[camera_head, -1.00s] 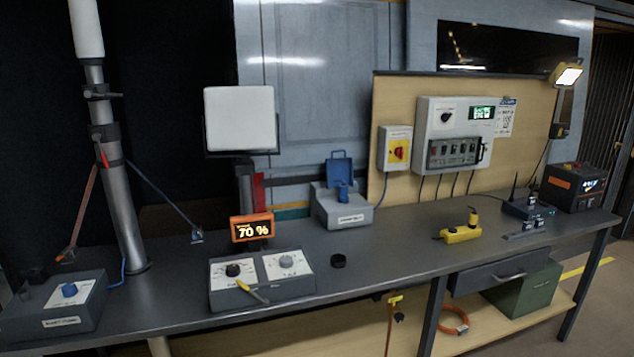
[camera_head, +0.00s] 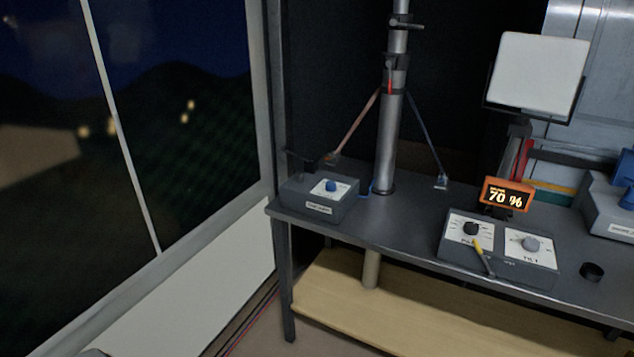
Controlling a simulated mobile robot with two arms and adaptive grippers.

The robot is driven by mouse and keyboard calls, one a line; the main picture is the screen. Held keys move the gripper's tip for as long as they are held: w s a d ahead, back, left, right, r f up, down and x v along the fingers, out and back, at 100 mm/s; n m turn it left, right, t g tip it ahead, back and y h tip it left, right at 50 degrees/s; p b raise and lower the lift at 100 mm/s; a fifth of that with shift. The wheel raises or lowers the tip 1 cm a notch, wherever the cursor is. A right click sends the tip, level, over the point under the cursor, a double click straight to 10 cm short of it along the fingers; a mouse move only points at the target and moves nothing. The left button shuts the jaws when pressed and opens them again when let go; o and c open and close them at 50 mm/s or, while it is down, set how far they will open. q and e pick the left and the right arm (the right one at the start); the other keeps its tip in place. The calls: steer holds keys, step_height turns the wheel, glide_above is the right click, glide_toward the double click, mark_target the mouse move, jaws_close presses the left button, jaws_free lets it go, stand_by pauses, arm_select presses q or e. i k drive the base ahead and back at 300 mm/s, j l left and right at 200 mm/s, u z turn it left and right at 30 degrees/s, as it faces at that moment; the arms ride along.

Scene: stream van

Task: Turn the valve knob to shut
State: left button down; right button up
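A blue knob (camera_head: 331,185) sits on the white plate of a small grey box (camera_head: 318,203) at the left end of the bench. The box has a label on its front that is too small to read surely. A second grey box (camera_head: 497,258) carries a black knob (camera_head: 471,228) and a grey knob (camera_head: 530,243) on white dial plates. I cannot tell which knob is the valve knob. Neither gripper shows in the head view.
The dark bench (camera_head: 400,228) holds a metal mast (camera_head: 388,145), an orange display reading 70 % (camera_head: 506,195), a white panel (camera_head: 538,73) and a loose black cap (camera_head: 592,272). A window stands at left.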

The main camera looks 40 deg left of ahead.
mark_target(331, 185)
steer(key=u, duration=1.2)
steer(key=i+j+z, duration=0.1)
steer(key=i+j, duration=0.15)
